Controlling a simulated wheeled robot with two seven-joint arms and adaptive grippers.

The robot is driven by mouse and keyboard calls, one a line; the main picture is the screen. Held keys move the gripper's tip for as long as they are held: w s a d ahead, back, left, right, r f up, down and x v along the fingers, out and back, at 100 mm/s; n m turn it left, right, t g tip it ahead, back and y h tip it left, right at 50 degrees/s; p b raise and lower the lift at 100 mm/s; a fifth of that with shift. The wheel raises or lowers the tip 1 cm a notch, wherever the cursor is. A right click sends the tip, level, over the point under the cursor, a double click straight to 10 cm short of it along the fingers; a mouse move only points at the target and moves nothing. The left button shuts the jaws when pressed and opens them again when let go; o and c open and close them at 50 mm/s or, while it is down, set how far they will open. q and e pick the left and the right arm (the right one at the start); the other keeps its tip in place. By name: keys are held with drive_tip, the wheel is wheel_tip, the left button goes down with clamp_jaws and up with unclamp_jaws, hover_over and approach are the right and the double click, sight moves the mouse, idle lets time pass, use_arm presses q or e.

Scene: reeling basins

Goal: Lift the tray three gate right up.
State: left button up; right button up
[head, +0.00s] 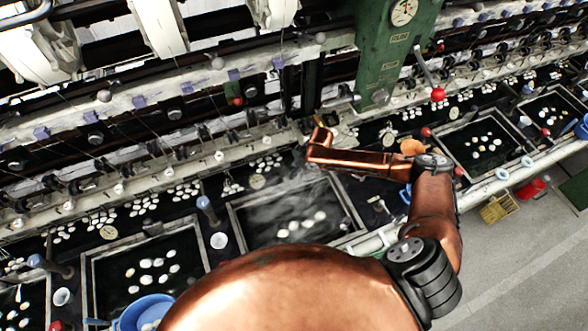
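A copper-coloured arm of mine bends in from the bottom and right, and its end reaches over the middle of the basin row. My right gripper (304,128) seems to be the small dark part at that end; its fingers cannot be made out. My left gripper is not in view. A framed basin tray (236,226) with steam and several pale cocoons lies below the arm, its near edge partly hidden. A lever with a red knob (438,95) slants down from the green column. No label shows which tray is number three or which part is its gate.
More trays lie left (86,280) and right (438,150). A green column (392,45) with a dial stands behind. A blue bowl (146,312) and an upright blue-topped handle (206,207) are at left. A yellow crate (498,208) sits on open floor at right.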

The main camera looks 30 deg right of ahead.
drive_tip(key=shift+c, duration=0.3)
clamp_jaws()
idle(0.3)
